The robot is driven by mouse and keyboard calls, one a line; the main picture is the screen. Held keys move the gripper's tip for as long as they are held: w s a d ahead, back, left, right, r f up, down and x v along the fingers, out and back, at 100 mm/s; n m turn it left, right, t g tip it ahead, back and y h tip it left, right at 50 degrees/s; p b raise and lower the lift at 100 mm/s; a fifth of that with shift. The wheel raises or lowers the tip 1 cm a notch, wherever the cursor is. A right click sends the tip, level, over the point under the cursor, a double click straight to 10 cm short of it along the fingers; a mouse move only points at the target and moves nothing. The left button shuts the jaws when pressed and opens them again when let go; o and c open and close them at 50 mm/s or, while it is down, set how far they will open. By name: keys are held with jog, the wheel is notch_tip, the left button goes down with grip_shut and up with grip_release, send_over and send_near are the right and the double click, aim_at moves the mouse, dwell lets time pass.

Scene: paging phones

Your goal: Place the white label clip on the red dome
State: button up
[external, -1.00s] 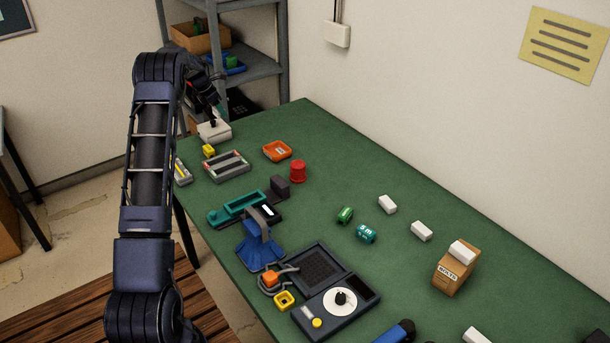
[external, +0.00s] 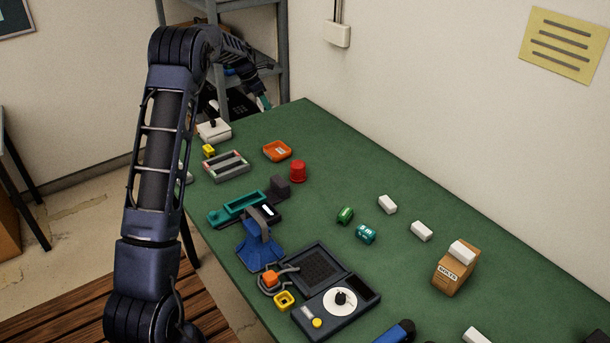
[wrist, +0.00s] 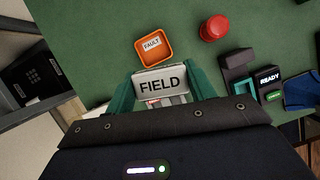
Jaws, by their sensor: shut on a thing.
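My gripper (wrist: 161,87) has green fingers in the wrist view, shut on a white label clip (wrist: 160,80) marked FIELD. In the external view, my gripper (external: 266,103) hangs near the far end of the green table, and the clip cannot be made out there. The red dome (external: 298,172) stands on the table to the right of the orange tray. It also shows at the top right of the wrist view (wrist: 214,27), apart from the clip, with its top bare.
An orange tray (external: 277,151) with a FAULT label (wrist: 152,44) lies just beyond the clip in the wrist view. A grey tray (external: 226,165), teal holder (external: 240,206) and blue stand (external: 260,245) are nearby. The table (external: 340,165) is clear right of the dome.

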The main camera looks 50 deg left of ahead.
notch_tip(320, 180, up, 3)
jog(key=m, duration=0.2)
send_over(302, 162)
jog(key=s+a, duration=0.1)
jog(key=s, duration=0.1)
jog(key=shift+h, duration=0.4)
jog(key=f, duration=2)
jog(key=shift+w+d, duration=0.2)
jog(key=shift+d, duration=0.05)
jog(key=shift+f, duration=0.15)
jog(key=o, duration=1)
